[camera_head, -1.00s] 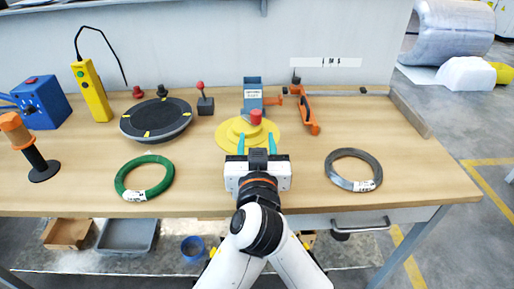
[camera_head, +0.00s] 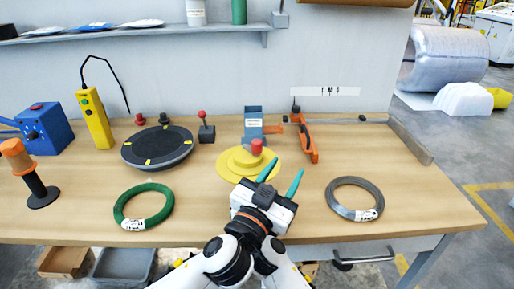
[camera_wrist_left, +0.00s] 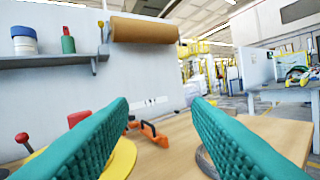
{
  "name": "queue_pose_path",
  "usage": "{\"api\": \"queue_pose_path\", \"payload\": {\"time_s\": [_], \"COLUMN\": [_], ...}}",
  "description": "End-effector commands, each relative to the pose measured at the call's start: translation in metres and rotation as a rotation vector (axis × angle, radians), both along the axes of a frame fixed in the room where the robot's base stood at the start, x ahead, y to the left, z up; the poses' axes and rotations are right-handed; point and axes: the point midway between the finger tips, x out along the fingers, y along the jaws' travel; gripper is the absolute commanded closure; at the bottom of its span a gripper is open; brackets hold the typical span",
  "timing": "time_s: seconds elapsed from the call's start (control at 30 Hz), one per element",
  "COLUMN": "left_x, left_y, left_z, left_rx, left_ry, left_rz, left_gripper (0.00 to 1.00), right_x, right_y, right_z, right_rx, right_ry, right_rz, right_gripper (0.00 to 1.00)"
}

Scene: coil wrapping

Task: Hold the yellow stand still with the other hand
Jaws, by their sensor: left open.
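The yellow stand (camera_head: 232,168) is a round disc with a raised middle and a red knob (camera_head: 257,146) on top, standing at the middle of the bench. My left gripper (camera_head: 281,175) is at its front right, its teal fingers spread and nothing between them. The left finger overlaps the disc's edge in the picture; I cannot tell whether it touches. My right gripper is not in view.
A green coil (camera_head: 143,207) lies at left and a grey coil (camera_head: 354,199) at right. A dark turntable (camera_head: 157,147), a blue holder (camera_head: 253,122) and an orange tool (camera_head: 307,143) stand behind. The bench front between the coils is mostly clear beside my arm.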

Motion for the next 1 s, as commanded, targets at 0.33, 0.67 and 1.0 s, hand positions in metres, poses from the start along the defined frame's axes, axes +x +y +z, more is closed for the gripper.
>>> {"api": "queue_pose_path", "payload": {"time_s": [0.33, 0.67, 1.0], "left_x": [0.03, 0.042, 0.069], "left_y": [0.076, 0.141, 0.105], "left_z": [-0.019, -0.005, -0.003], "left_rx": [0.094, 0.036, 0.03], "left_ry": [0.116, 0.234, 0.24], "left_rz": [-0.338, -0.401, -0.407], "left_gripper": [0.55, 0.55, 0.55], "right_x": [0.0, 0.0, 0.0], "right_y": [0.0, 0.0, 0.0], "right_z": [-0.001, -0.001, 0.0], "right_rx": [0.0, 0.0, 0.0], "right_ry": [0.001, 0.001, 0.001], "right_rz": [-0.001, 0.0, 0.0], "right_gripper": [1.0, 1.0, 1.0]}}
